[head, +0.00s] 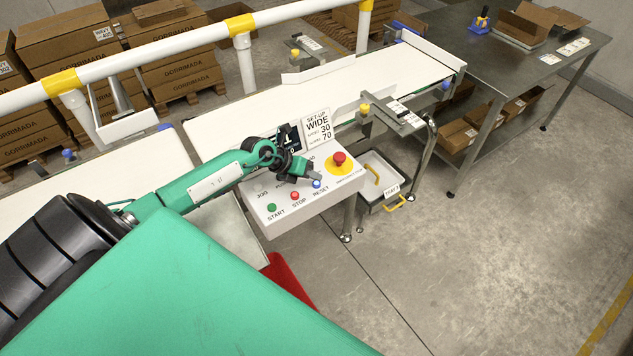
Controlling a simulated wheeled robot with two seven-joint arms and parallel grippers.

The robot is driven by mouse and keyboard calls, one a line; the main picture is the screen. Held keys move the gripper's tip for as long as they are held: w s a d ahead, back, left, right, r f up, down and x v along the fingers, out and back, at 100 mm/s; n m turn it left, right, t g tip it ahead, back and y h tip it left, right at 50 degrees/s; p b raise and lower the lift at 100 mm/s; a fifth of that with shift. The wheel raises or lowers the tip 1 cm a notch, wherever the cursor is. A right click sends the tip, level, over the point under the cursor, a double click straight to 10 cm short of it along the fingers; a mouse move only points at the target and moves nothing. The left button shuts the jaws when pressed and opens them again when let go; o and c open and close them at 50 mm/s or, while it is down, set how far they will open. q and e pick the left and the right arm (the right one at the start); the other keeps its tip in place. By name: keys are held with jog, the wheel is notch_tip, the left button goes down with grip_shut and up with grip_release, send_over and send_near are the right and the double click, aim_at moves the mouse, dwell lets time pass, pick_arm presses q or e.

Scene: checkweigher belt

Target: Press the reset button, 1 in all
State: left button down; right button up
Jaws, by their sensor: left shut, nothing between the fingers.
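The blue reset button (317,183) is on the front right of the white control panel (277,222), above the printed word RESET. My left gripper (314,178) is shut and empty, with its fingertips right at the reset button, just behind it in the picture. I cannot tell whether they touch it. The red stop button (295,195) and green start button (271,208) lie to its left. A red emergency-stop knob (339,158) on a yellow disc is behind and to the right. My left wrist hides part of the panel. My right gripper is not in view.
A setup sign (318,129) stands at the panel's back. A steel table (470,42) stands at back right. The right floor is clear.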

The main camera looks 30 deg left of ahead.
aim_at(313, 184)
pick_arm(q)
notch_tip(313, 184, up, 5)
jog(key=p, duration=0.4)
dwell(0.6)
dwell(0.3)
